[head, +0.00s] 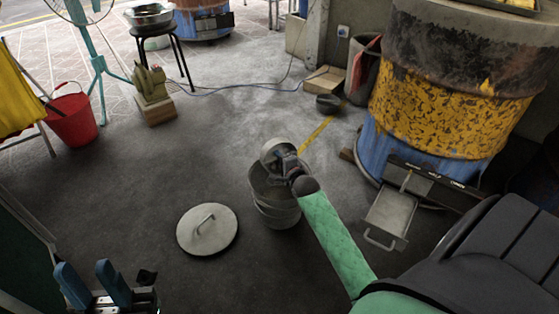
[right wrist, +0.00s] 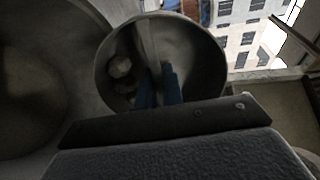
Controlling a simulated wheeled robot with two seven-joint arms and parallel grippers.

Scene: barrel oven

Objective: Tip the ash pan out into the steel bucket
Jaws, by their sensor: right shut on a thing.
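The steel bucket (head: 262,193) stands on the dark floor, mid-view. My right gripper (head: 282,158) is over it, shut on a round metal vessel (head: 271,149). In the right wrist view the round vessel (right wrist: 207,62) lies tilted before my blue fingers (right wrist: 158,88), with pale lumps inside. A curved grey wall, probably the bucket, is behind it at left. A shallow metal tray (head: 390,212) with a loop handle sits at the oven's base and looks like the ash pan. I cannot tell whether it is attached. My left gripper (head: 92,285) is open and empty, bottom left.
The yellow and blue barrel oven (head: 450,110) stands at right. A round lid (head: 207,230) lies left of the bucket. A small dark bowl (head: 328,104) sits behind it. A red bucket (head: 72,122) and stool (head: 165,45) stand further back.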

